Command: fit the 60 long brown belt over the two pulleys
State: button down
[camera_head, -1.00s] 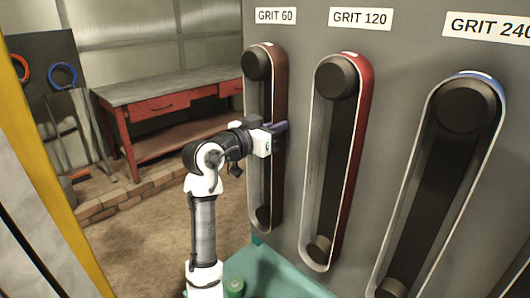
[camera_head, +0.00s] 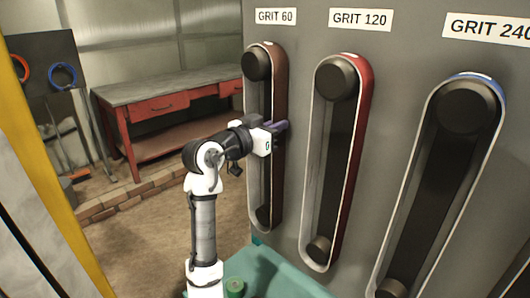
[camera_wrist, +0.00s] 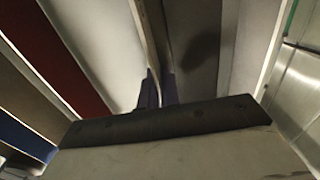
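The brown belt (camera_head: 281,85) is a tall loop under the GRIT 60 label. In the head view it runs around the dark upper pulley (camera_head: 256,65) and the dark lower pulley (camera_head: 264,215). I cannot tell how fully it is seated on them. My gripper (camera_head: 278,126) is at the belt's right run, between the pulleys. In the wrist view, its purple fingers (camera_wrist: 159,90) are close together, with the thin edge of the belt (camera_wrist: 153,40) running between them. The fingers look shut on it; the contact itself is partly hidden.
A red belt (camera_head: 361,110) under GRIT 120 and a blue-topped belt (camera_head: 475,76) under GRIT 240 stand to the right on the same grey panel (camera_head: 310,60). A red workbench (camera_head: 160,105) is behind at left. A yellow post (camera_head: 40,140) stands at the left.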

jog(key=shift+r, duration=0.2)
jog(key=shift+s+a, duration=0.1)
jog(key=shift+a, duration=0.05)
jog(key=b+v, duration=0.1)
jog(key=v, duration=0.8)
jog(key=shift+s+a, duration=0.2)
jog(key=shift+s, duration=0.05)
dwell(1.6)
dwell(0.4)
